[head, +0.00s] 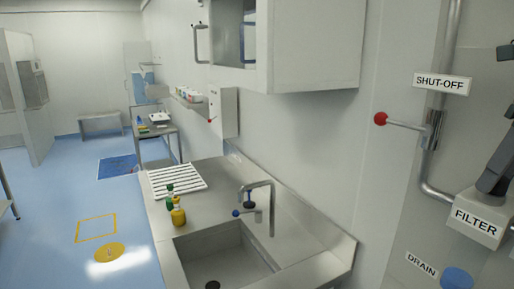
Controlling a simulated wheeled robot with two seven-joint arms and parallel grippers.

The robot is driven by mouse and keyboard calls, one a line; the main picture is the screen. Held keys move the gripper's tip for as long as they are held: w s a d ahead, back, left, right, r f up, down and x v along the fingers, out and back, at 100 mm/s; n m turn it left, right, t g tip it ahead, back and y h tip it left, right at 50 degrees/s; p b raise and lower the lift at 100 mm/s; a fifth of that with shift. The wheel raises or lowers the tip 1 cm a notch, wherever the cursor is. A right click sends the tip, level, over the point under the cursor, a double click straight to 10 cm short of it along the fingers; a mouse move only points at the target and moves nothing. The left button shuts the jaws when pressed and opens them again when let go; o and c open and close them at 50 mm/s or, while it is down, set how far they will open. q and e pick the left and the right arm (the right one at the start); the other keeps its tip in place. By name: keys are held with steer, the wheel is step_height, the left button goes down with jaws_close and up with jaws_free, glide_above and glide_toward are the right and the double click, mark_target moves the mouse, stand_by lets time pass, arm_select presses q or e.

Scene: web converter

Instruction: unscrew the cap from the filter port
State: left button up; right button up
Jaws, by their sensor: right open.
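The grey filter housing (492,236) with the FILTER label (476,222) is at the right edge of the head view, partly cut off. A blue round cap (457,278) shows below it at the bottom edge, beside the DRAIN label (421,265); I cannot tell which port it belongs to. No cap on a filter port shows clearly. My right gripper (489,187) is dark grey, partly cut off by the right edge, and appears just above the filter housing. It is open; I cannot tell whether it touches the housing. My left gripper is out of view.
A steel pipe (429,165) with a red-knobbed shut-off lever (381,119) runs down to the filter housing. A steel sink counter (215,190) with a tap (272,205) and two bottles (178,212) stands centre. A wall cabinet (310,50) hangs above. Blue floor is open at left.

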steer(key=shift+s+d+f+m+b, duration=0.1)
steer(key=shift+f+m+b, duration=0.05)
steer(key=shift+m+b, duration=0.25)
steer(key=shift+w+m+h+b, duration=0.2)
steer(key=shift+m+h+b, duration=0.2)
steer(key=shift+m+b, duration=0.3)
steer(key=shift+s+m+b, duration=0.1)
steer(key=shift+m+b, duration=0.4)
steer(key=shift+m, duration=0.2)
steer(key=shift+m+h+b, duration=0.4)
steer(key=shift+m+b, duration=0.45)
steer(key=shift+m, duration=0.15)
steer(key=shift+m+b, duration=0.6)
steer(key=shift+m, duration=0.6)
